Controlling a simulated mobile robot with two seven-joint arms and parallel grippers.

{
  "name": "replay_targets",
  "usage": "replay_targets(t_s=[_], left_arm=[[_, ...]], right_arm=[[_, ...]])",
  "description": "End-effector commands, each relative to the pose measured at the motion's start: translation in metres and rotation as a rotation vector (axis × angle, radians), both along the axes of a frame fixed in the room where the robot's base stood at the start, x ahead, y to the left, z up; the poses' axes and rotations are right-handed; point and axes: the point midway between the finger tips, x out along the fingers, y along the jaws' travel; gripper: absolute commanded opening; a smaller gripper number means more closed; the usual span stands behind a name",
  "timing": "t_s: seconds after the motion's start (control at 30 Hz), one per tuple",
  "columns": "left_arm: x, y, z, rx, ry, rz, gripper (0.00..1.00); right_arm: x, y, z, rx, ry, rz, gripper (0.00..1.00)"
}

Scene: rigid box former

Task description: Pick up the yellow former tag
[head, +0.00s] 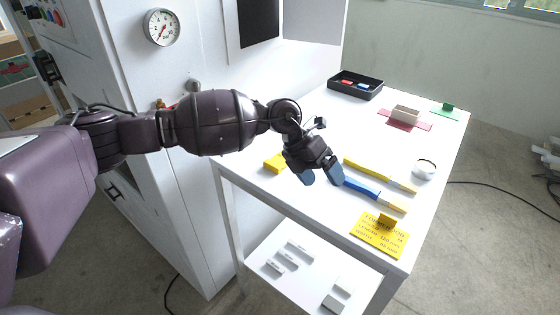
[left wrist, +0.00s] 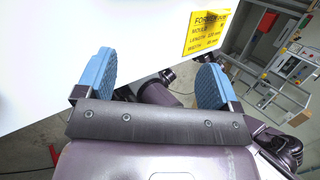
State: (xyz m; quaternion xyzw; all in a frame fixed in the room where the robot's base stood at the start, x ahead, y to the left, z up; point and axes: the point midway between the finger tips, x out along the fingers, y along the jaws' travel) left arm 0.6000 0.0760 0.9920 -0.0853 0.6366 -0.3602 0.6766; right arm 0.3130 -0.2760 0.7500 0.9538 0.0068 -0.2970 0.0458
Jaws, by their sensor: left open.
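The yellow former tag (head: 374,236) lies flat near the front right corner of the white table (head: 300,205). It has dark printing and a small upright yellow block on it. My left gripper (head: 321,176) is open and empty. Its blue fingertips are above the table, left of and behind the tag, and apart from it. My right gripper is not in view.
A yellow object (head: 274,162) is left of the gripper.

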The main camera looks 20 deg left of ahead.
Motion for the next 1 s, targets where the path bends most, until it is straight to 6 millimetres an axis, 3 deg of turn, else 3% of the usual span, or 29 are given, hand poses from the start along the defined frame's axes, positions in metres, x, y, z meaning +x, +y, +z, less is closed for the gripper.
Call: replay_targets(t_s=[0.03,0.2,0.3,0.4,0.57,0.83,1.0], left_arm=[[0.016,0.023,0.008,0.111,-0.024,-0.003,0.87],[0.050,0.093,0.035,0.437,-0.052,0.018,0.87],[0.061,0.120,0.050,0.557,-0.055,0.041,0.87],[0.066,0.136,0.059,0.622,-0.055,0.058,0.87],[0.067,0.142,0.053,0.648,-0.053,0.064,0.87],[0.067,0.141,0.015,0.644,-0.051,0.063,0.87],[0.066,0.141,0.004,0.642,-0.053,0.062,0.87]], right_arm=[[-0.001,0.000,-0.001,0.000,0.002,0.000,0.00],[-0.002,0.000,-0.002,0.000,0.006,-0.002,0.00],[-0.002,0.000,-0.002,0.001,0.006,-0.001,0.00],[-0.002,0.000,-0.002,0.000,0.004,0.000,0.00],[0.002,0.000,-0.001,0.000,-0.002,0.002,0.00],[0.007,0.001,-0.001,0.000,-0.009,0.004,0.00],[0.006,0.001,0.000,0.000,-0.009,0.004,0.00]])
